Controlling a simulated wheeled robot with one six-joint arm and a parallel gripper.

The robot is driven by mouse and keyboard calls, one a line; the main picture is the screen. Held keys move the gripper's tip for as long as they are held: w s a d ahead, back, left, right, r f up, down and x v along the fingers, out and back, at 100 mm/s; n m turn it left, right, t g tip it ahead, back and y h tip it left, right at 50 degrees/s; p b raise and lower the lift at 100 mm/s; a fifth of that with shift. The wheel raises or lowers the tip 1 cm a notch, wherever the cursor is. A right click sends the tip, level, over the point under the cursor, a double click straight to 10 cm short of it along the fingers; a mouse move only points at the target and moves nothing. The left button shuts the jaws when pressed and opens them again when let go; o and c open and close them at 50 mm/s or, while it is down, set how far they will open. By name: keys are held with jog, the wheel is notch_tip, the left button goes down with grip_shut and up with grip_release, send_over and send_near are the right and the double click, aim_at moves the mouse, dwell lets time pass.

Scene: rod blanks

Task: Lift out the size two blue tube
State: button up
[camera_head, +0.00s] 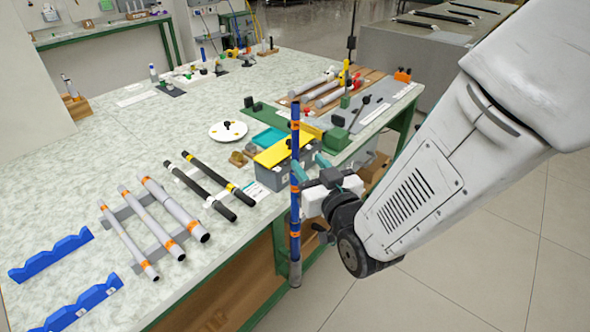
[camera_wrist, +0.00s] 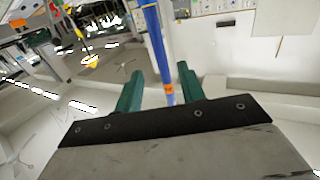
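A long blue tube (camera_head: 295,210) with orange bands stands upright in front of the table's near edge, its lower end grey. What supports its foot is not clear. No size mark on it is legible. My gripper (camera_head: 308,167) is at the tube's middle, its green fingers overlapping it in the head view. In the wrist view, my gripper's fingers (camera_wrist: 160,70) are apart. The blue tube (camera_wrist: 154,35) shows between them with a gap on each side, its lower part hidden behind the palm. Whether it is between the fingertips or beyond them is unclear.
Several grey-white tubes (camera_head: 167,213) and dark rods (camera_head: 207,188) lie on the table (camera_head: 130,150) at left. Two blue notched racks (camera_head: 50,254) are empty. A grey bin with a yellow lid (camera_head: 282,150) stands close behind the upright tube. Floor at right is clear.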

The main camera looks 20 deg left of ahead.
aim_at(297, 150)
jog(key=x, duration=0.7)
jog(key=shift+w+a, duration=0.2)
jog(key=shift+a, duration=0.05)
jog(key=c, duration=0.8)
